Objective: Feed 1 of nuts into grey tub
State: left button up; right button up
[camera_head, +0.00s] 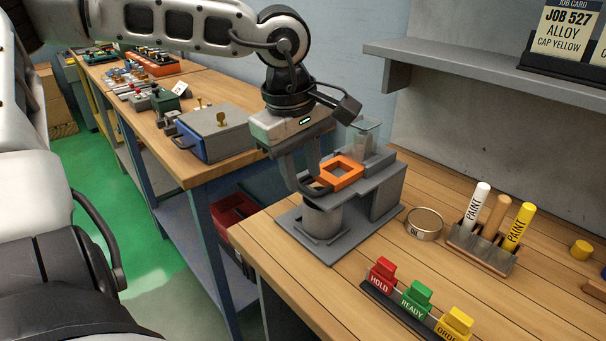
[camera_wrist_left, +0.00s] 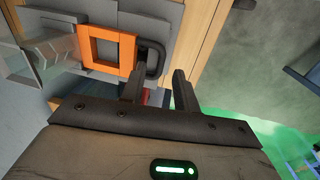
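A grey feeder (camera_head: 388,190) stands on the wooden bench, with a clear hopper (camera_head: 366,132) at its back. An orange square slide frame (camera_head: 342,173) lies across it, with a dark loop handle at its near left end; frame (camera_wrist_left: 108,46) and handle (camera_wrist_left: 160,58) also show in the left wrist view. A grey round tub (camera_head: 322,220) stands on the feeder's base below the slide. My left gripper (camera_head: 306,188) is at the handle, its fingers apart (camera_wrist_left: 160,85) on either side of the loop's outer bar; contact is unclear. I cannot make out any nuts. My right gripper is out of view.
A round tin (camera_head: 424,224) and a rack of paint markers (camera_head: 481,249) stand right of the feeder. HOLD, READY and a yellow block stand on a strip (camera_head: 400,305) in front. A grey shelf (camera_head: 480,70) overhangs behind. A second bench with a blue-grey box (camera_head: 215,135) is left.

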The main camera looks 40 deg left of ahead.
aim_at(332, 161)
pick_arm(q)
jog(key=shift+w+f, duration=0.15)
jog(key=shift+f, duration=0.7)
grip_shut()
jog(key=shift+w, duration=0.2)
jog(key=w, duration=0.1)
jog(key=w+b, duration=0.1)
jog(key=w, duration=0.1)
jog(key=w+b, duration=0.1)
jog(key=w, duration=0.1)
jog(key=shift+w+d, duration=0.25)
jog(key=shift+w+r, duration=0.15)
grip_release()
jog(key=shift+w, duration=0.15)
